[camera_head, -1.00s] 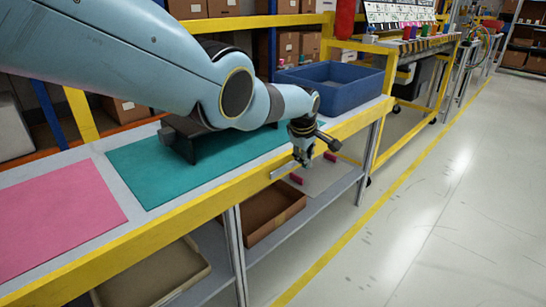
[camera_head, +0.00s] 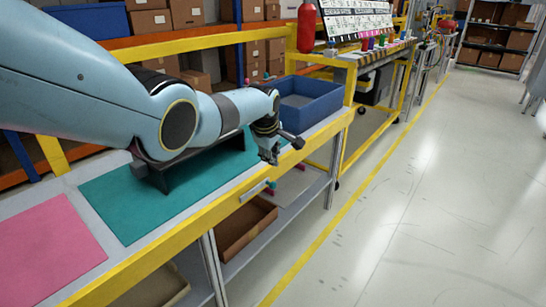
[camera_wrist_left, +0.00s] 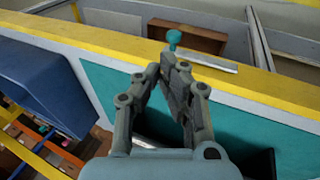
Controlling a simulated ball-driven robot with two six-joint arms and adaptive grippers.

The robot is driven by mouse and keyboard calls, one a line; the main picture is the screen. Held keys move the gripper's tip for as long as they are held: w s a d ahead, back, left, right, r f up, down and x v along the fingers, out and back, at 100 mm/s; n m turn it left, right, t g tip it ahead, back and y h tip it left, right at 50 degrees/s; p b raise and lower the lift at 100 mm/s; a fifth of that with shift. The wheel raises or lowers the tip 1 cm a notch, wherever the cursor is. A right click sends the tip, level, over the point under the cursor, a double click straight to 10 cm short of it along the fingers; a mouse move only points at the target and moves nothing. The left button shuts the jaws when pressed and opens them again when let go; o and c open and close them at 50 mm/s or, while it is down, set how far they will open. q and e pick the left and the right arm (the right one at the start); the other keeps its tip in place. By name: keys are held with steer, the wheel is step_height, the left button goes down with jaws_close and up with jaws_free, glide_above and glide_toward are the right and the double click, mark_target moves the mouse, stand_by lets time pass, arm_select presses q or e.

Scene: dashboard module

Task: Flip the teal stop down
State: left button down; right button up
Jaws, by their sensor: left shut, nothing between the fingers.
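The teal stop (camera_head: 271,185) is a small teal knob at the end of a metal strip (camera_head: 252,192) on the yellow front edge of the bench. In the left wrist view the teal stop (camera_wrist_left: 174,37) stands out on a short stalk just beyond the fingertips. The metal strip (camera_wrist_left: 208,62) runs to the right from it. My left gripper (camera_head: 270,160) is shut and empty, a little above the bench's front edge near the stop. In the wrist view its fingers (camera_wrist_left: 172,62) come together just short of the stop. I see no contact. My right gripper is not in view.
A blue bin (camera_head: 310,100) stands on the bench beyond the gripper. A teal mat (camera_head: 125,195) and a pink mat (camera_head: 45,240) lie on the bench top. A brown tray (camera_head: 243,228) sits on the shelf below. The floor in front is clear.

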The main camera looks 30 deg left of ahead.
arm_select(q)
steer(key=r, duration=0.1)
steer(key=r+p, duration=0.1)
steer(key=r, duration=0.2)
steer(key=shift+s+d, duration=0.3)
steer(key=shift+d, duration=0.1)
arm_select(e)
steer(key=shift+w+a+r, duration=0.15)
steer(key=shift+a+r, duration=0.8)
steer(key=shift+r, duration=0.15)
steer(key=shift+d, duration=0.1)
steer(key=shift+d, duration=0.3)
